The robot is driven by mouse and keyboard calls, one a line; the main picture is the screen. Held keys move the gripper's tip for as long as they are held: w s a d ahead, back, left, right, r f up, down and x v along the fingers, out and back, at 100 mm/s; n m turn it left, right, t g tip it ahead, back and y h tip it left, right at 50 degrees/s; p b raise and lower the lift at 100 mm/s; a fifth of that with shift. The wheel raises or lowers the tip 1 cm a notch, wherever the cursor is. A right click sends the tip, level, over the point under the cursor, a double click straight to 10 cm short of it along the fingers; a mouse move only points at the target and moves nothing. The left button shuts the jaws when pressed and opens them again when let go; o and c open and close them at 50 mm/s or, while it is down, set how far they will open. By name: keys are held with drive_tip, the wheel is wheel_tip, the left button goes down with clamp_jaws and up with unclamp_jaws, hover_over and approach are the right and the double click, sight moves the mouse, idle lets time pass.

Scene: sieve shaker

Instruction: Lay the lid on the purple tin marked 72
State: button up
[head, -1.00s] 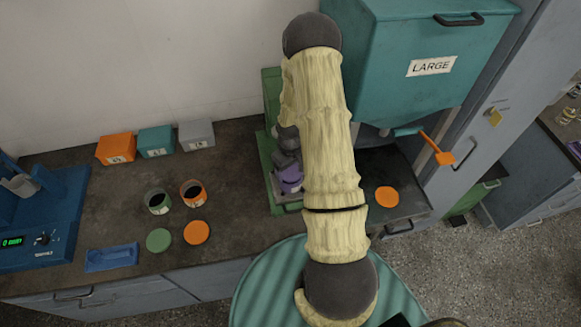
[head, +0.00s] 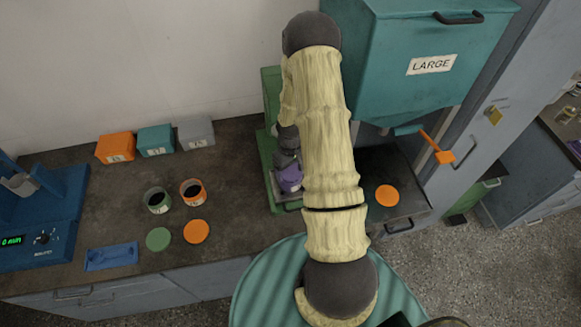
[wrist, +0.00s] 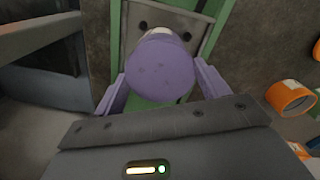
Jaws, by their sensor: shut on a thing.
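In the wrist view a round purple lid (wrist: 158,72) lies between the two fingers of my gripper (wrist: 160,82), which is shut on it. Just beyond its far edge a small pale patch shows, which looks like the label of the purple tin (wrist: 161,32); the number cannot be read. The lid hides most of the tin, and I cannot tell whether the two touch. In the head view purple parts (head: 290,179) show beside my arm, over the green stand; my arm hides much there.
The green stand (head: 270,110) is behind my arm. Open green (head: 157,201) and orange (head: 192,192) tins stand to the left, with a green lid (head: 158,239) and an orange lid (head: 196,231) in front. The teal LARGE hopper (head: 420,60) overhangs at right.

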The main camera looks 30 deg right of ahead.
drive_tip(key=shift+f+b, duration=0.45)
drive_tip(key=shift+f, duration=0.1)
idle(0.7)
idle(0.3)
drive_tip(key=o, duration=1)
drive_tip(key=shift+r, duration=0.1)
wheel_tip(320, 180, up, 17)
drive_tip(key=b, duration=0.2)
drive_tip(key=shift+r+b, duration=0.15)
drive_tip(key=shift+b, duration=0.25)
